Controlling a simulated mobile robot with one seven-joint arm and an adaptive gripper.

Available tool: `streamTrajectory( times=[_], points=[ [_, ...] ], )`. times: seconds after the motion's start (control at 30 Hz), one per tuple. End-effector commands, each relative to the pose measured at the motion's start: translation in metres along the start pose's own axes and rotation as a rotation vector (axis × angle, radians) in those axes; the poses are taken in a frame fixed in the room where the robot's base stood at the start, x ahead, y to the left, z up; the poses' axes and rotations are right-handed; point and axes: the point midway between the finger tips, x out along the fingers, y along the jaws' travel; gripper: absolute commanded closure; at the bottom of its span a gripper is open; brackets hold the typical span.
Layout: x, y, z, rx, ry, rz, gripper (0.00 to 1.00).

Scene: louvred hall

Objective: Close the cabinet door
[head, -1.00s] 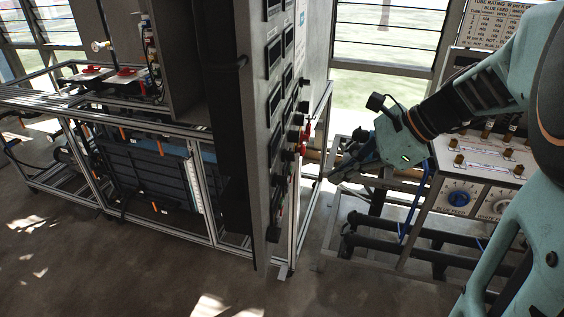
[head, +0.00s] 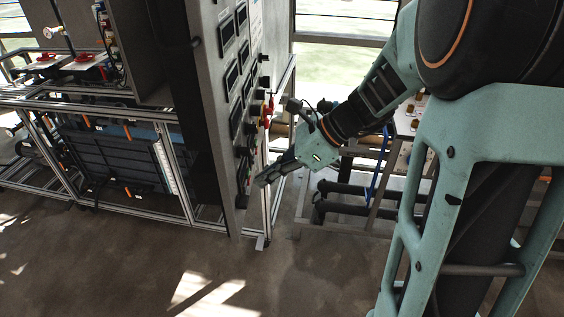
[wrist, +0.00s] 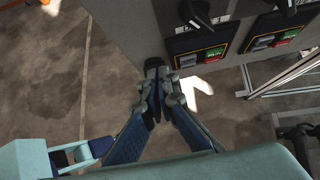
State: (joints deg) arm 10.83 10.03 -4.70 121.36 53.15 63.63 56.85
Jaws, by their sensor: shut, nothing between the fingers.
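The cabinet door (head: 212,95) stands open in the head view, swung out toward me from the grey cabinet (head: 130,50). Its outer face, with dark displays, knobs and red handles, faces right. My gripper (head: 261,183) is shut and empty, at the lower part of that face, close to its free edge. In the wrist view the closed fingertips (wrist: 155,68) overlap the lower edge of the door (wrist: 150,35). I cannot tell whether they touch it. The hinge is hidden.
A metal frame (head: 185,165) with dark panels stands below the cabinet. A bench with black pipes (head: 345,190) and a control box (head: 405,125) stands right of my gripper. Windows are behind. The floor (head: 130,265) in front is clear.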

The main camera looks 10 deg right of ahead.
Motion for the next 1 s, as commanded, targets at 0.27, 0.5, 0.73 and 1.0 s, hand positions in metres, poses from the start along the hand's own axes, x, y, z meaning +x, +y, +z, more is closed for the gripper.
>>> streamTrajectory(
  times=[0.27,0.5,0.73,1.0],
  points=[
    [0.025,0.001,0.025,-0.001,0.001,0.002,1.0],
    [0.029,0.0,0.028,0.0,0.0,0.0,1.0],
    [0.029,0.0,0.029,0.0,0.0,0.0,1.0],
    [0.04,0.003,0.04,0.015,0.0,-0.016,1.0]
  ],
)
